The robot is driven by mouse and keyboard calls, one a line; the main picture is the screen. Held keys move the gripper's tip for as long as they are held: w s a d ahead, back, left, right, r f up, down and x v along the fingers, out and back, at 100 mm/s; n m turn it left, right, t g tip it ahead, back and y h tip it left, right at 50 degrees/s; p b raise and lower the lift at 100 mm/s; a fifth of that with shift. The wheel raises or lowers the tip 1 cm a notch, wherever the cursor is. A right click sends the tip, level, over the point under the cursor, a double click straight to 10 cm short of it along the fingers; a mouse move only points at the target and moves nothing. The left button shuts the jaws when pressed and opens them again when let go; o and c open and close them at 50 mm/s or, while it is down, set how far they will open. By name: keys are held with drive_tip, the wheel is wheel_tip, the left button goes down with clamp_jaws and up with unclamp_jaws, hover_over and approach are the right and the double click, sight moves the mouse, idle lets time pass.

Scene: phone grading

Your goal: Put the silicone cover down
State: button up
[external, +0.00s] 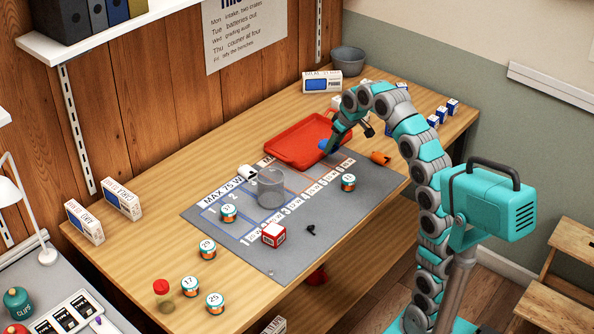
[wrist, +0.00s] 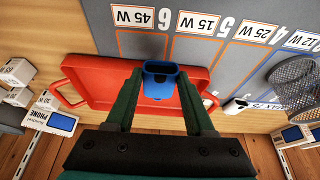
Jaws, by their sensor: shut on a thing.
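My gripper (wrist: 160,84) is shut on the blue silicone cover (wrist: 161,67), which sits between the two fingertips in the wrist view. In the external view the cover (external: 324,145) is a small blue shape at the end of my arm, over the right part of the red tray (external: 286,148). The tray also fills the middle of the wrist view (wrist: 97,88), behind the fingers. I cannot tell whether the cover touches the tray.
A grey mat (external: 215,218) with marked, numbered fields lies in front of the tray. It bears a mesh cup (external: 271,188), a red box (external: 273,235) and labelled tins (external: 348,183). An orange object (external: 380,158) lies right of the tray.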

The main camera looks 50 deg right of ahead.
drive_tip(key=p, duration=0.3)
hover_over(300, 142)
drive_tip(key=s, duration=0.2)
drive_tip(key=shift+w+f, duration=0.25)
drive_tip(key=shift+f, duration=0.4)
drive_tip(key=shift+w+d+f, duration=0.1)
drive_tip(key=shift+f, duration=0.05)
drive_tip(key=shift+f, duration=1.7)
drive_tip(key=shift+b, duration=0.3)
drive_tip(key=shift+f, duration=0.2)
drive_tip(key=o, duration=1.3)
drive_tip(key=shift+r, duration=0.2)
